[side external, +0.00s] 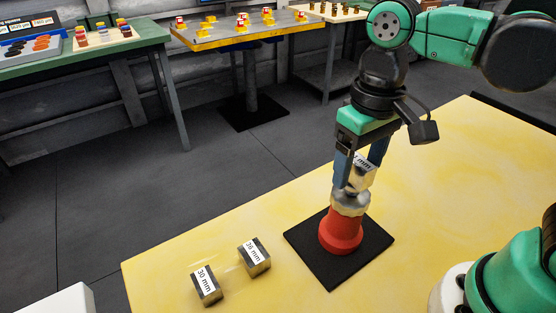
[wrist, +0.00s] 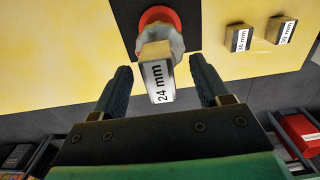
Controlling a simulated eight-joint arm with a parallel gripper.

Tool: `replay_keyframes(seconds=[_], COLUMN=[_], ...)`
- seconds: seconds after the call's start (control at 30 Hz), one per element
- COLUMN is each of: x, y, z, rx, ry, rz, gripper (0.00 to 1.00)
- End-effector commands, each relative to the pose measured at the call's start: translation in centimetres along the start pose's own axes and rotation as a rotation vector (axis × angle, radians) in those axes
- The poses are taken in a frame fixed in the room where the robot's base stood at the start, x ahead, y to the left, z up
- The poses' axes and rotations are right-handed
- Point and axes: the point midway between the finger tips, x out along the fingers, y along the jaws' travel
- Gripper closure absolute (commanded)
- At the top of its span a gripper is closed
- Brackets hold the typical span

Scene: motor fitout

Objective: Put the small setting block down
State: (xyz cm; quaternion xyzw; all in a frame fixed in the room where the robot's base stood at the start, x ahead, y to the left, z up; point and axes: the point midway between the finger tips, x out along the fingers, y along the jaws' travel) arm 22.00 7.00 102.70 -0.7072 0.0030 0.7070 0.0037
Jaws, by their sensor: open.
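The small block labelled 24 mm (wrist: 159,80) is between the fingers of my gripper (wrist: 160,66) in the wrist view, with a gap on each side. My gripper is open and not gripping it. In the side view my gripper (side external: 357,180) points down around the block (side external: 362,174), which appears to rest on the pale metal top (side external: 349,203) of the red cylinder (side external: 340,234). A finger hides part of the block there. The red cylinder stands upright on a black mat (side external: 309,262); its red part also shows in the wrist view (wrist: 158,15).
Two more labelled blocks lie left of the mat on the yellow table (side external: 165,263): one marked 30 mm (side external: 206,285) and one with a less clear label (side external: 254,256). Table space around them is clear. Benches with small parts stand far behind.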

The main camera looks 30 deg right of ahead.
Motion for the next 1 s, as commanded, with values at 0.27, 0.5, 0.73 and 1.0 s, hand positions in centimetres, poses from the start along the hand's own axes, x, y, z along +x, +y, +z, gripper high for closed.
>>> replay_keyframes(seconds=[0.27,0.5,0.73,1.0], x=[-0.02,-0.02,-0.04,-0.96], y=[0.00,0.00,0.00,-0.02], z=[0.00,0.00,0.00,-0.04], rx=[0.000,0.000,0.000,0.000], ry=[0.000,0.000,0.000,0.000], rz=[0.000,0.000,0.000,0.000], gripper=[0.63,1.00,1.00,1.00])
